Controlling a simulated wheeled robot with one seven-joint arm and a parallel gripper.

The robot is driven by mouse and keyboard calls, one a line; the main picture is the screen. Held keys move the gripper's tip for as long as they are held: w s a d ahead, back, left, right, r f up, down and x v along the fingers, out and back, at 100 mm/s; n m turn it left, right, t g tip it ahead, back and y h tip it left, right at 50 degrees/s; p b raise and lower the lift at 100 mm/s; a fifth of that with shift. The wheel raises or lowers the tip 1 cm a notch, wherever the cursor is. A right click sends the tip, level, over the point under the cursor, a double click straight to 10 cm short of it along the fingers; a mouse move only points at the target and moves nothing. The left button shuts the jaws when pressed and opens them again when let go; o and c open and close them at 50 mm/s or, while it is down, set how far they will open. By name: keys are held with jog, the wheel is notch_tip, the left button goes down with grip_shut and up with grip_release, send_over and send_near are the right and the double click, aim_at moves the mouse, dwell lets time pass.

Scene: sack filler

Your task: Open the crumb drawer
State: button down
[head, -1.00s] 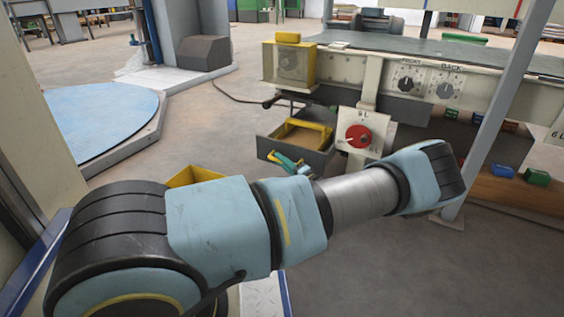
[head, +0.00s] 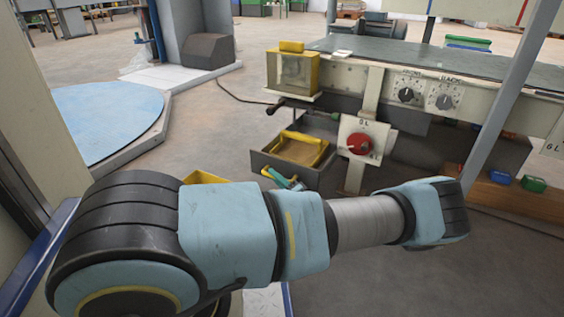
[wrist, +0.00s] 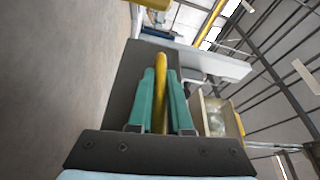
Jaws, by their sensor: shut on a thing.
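The crumb drawer (head: 262,161) is a dark grey, open-topped tray with a tan inside and yellow along its top. In the head view it sticks out low under the near end of the machine, left of the red knob. My gripper (head: 284,182) is at its front, partly hidden by my arm. In the wrist view the teal fingers of my gripper (wrist: 160,105) are shut on the yellow handle (wrist: 160,68), which runs between them. A dark grey panel behind them looks like the drawer's front.
The conveyor machine (head: 440,65) stands behind, with a red knob (head: 358,144) on a white plate just right of the drawer. A crank handle (head: 290,106) hangs above the drawer. A grey post (head: 510,75) stands at right.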

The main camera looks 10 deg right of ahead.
jog(key=shift+s+a+p, duration=0.65)
jog(key=shift+s+p, duration=0.05)
jog(key=shift+s, duration=0.3)
jog(key=shift+s+a+f, duration=0.15)
jog(key=shift+s+a, duration=0.1)
jog(key=shift+s, duration=0.05)
jog(key=c, duration=0.8)
grip_release()
jog(key=shift+c, duration=0.2)
jog(key=p+v, duration=0.3)
jog(key=v, duration=0.7)
jog(key=shift+s+d, duration=0.2)
jog(key=shift+s, duration=0.1)
